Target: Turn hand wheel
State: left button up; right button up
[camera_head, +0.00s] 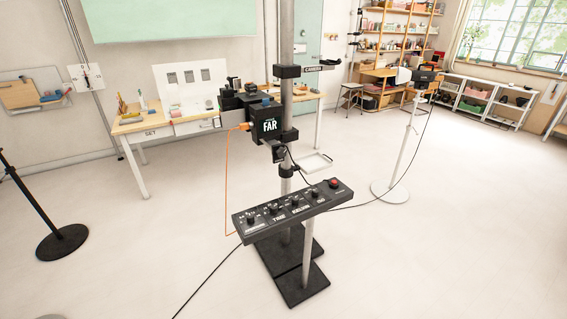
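No hand wheel can be made out clearly in the head view. A black camera box (265,122) marked "FAR" is mounted on a grey vertical column (287,50) near the middle. A small black part (279,154) sits under it, too small to tell what it is. Below stands a tilted black control panel (293,208) with several dark knobs and a red button (333,183) at its right end. Neither of my grippers is in view.
A black base plate (302,285) carries the stand. Cables run across the floor. A round-based stand (62,242) is at left, and a white one (390,191) at right. A desk (157,131) and shelves (486,98) line the back. The floor around is open.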

aim_at(282, 151)
jog(key=i+l+u, duration=0.1)
jog(key=l, duration=0.25)
jog(key=i+l+u, duration=0.1)
jog(key=i+l, duration=0.35)
jog(key=l, duration=0.35)
jog(key=i+l+u, duration=0.15)
jog(key=l, duration=0.2)
jog(key=i, duration=0.05)
